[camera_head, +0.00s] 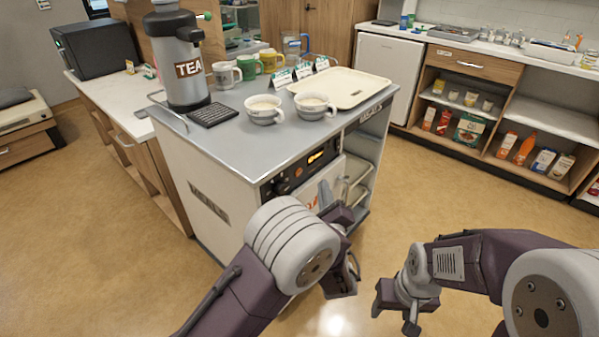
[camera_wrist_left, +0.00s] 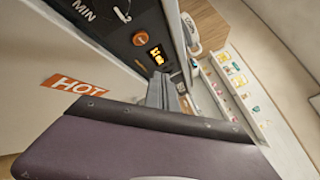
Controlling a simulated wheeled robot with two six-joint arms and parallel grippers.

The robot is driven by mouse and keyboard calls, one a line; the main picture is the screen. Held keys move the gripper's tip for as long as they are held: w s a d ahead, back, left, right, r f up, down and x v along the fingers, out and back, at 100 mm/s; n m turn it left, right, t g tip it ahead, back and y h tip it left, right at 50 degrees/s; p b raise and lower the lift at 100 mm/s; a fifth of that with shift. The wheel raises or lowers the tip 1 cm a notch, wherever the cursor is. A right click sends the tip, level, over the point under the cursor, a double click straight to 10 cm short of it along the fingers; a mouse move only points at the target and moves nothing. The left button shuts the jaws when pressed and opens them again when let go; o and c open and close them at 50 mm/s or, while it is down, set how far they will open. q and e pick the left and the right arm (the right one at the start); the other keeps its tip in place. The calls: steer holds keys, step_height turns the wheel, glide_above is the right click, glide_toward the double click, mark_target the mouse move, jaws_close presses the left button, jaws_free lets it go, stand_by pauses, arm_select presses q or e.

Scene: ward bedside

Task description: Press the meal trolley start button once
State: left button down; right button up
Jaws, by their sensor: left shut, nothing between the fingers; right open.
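The meal trolley (camera_head: 225,190) stands in front of me with a dark control panel (camera_head: 290,178) on its front. In the left wrist view the panel (camera_wrist_left: 118,30) shows a round orange button (camera_wrist_left: 139,39), a lit orange display (camera_wrist_left: 157,55) and part of a dial marked MIN. I cannot read a start label on the button. My left gripper (camera_head: 325,192) is shut and empty in front of the panel; its fingers (camera_wrist_left: 164,92) show just below the display, and contact cannot be told. My right gripper (camera_head: 396,312) is open and empty, low over the floor, away from the trolley.
On the trolley top are a tea urn (camera_head: 176,65), two white cups (camera_head: 264,109), several mugs and a cream tray (camera_head: 345,88). A HOT label (camera_wrist_left: 75,85) is on the trolley front. Shelves (camera_head: 515,125) stand at the back right. The floor between is clear.

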mark_target(298, 172)
arm_select(q)
steer(key=shift+w+a, duration=0.75)
steer(key=shift+a, duration=0.25)
steer(key=shift+w+a, duration=0.7)
steer(key=shift+a, duration=0.3)
steer(key=shift+b, duration=0.3)
steer(key=shift+w+a, duration=0.25)
steer(key=shift+a, duration=0.1)
steer(key=shift+w+a+b, duration=0.2)
steer(key=shift+a+b, duration=0.15)
steer(key=shift+b, duration=0.1)
stand_by(0.6)
stand_by(0.4)
steer(key=shift+s+d, duration=0.5)
steer(key=shift+d, duration=0.2)
